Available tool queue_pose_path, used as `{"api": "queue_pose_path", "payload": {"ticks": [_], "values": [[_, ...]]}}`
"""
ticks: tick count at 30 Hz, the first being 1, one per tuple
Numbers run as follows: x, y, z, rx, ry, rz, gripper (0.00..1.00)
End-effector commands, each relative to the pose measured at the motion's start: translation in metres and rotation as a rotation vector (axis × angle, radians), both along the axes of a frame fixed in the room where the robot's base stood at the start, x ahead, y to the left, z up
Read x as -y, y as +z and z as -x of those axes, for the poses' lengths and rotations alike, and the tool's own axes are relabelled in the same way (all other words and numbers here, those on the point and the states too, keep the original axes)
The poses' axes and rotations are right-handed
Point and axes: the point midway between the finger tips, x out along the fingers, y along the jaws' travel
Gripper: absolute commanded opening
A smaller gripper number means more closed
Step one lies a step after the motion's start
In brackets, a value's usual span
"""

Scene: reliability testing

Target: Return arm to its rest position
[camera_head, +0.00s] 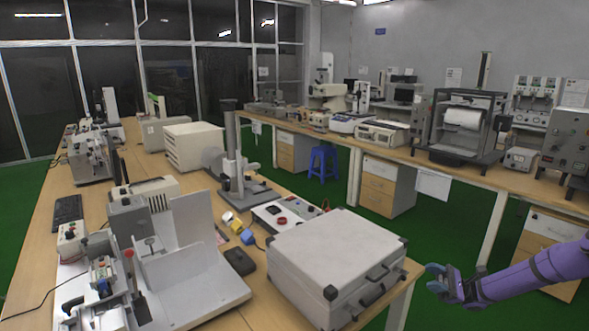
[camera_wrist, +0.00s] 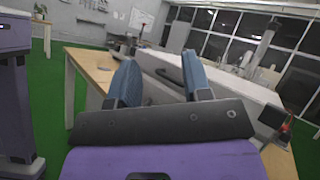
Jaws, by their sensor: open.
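My gripper (camera_head: 437,279) is at the lower right in the head view, at the end of my purple arm. It hangs in the air just right of the near table's corner, beside a closed silver case (camera_head: 335,250). In the wrist view my gripper (camera_wrist: 160,82) shows two blue fingers spread apart with nothing between them. The pale case (camera_wrist: 215,85) lies ahead beyond the fingers, and its dark handle shows between them. I cannot tell the exact gap to the case.
The near wooden table (camera_head: 268,312) carries the case, a grey metal fixture (camera_head: 190,270) and a stand (camera_head: 240,170). A back bench (camera_head: 400,153) with instruments runs along the right wall. Green floor (camera_head: 455,235) between them is open. A blue stool (camera_head: 322,160) stands by the bench.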

Motion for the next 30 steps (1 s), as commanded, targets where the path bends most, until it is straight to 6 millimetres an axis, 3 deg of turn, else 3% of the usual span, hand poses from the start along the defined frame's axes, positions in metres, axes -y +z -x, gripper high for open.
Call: {"api": "queue_pose_path", "payload": {"ticks": [3, 14, 30], "values": [[-0.016, 0.029, 0.003, 0.030, 0.078, 0.130, 0.45], [-0.058, 0.100, 0.026, 0.138, 0.267, 0.504, 0.45], [-0.098, 0.198, 0.086, 0.375, 0.446, 1.034, 0.45]]}}
